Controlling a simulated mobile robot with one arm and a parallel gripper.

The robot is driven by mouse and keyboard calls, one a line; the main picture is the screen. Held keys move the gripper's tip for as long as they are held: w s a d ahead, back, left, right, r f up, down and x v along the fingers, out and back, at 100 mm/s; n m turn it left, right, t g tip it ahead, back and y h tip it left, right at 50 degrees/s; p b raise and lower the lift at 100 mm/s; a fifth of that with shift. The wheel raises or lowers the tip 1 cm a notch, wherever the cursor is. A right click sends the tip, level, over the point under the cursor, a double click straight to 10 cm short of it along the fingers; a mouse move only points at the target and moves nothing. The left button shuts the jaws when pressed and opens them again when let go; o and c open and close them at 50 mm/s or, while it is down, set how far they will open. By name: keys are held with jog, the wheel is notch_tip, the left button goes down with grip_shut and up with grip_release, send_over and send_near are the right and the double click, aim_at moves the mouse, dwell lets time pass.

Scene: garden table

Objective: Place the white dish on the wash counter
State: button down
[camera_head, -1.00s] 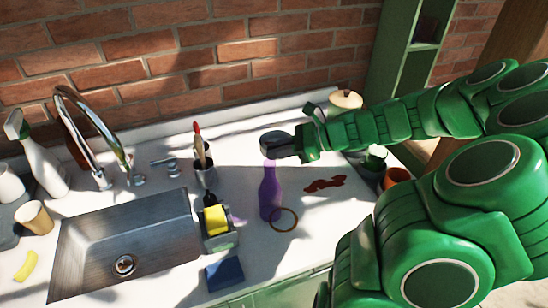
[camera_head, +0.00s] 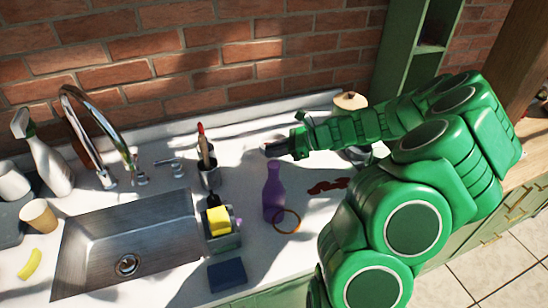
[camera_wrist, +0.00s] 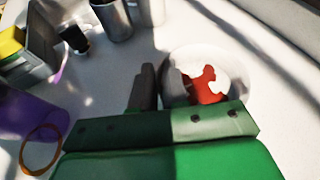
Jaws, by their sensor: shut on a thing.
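The white dish (camera_wrist: 236,75) is round and shallow in the wrist view, with a red patch inside it. My gripper (camera_wrist: 160,76) is shut on its near-left rim, one dark finger outside and one inside. In the head view my gripper (camera_head: 274,149) is low over the wash counter (camera_head: 240,160), behind the purple bottle; I cannot make out the dish there. I cannot tell whether the dish touches the counter.
The purple bottle (camera_head: 273,190) and a ring (camera_head: 286,221) stand in front of my gripper. A utensil cup (camera_head: 209,176), a caddy with a yellow sponge (camera_head: 218,221) and the sink (camera_head: 130,245) are to the left. A red stain (camera_head: 328,186) marks the counter.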

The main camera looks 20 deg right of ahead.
jog(key=shift+w+f, duration=0.25)
jog(key=shift+f, duration=0.05)
notch_tip(320, 180, down, 3)
jog(key=shift+f, duration=0.15)
jog(key=c, duration=1.1)
grip_release()
jog(key=shift+d, duration=0.1)
jog(key=v, duration=1.2)
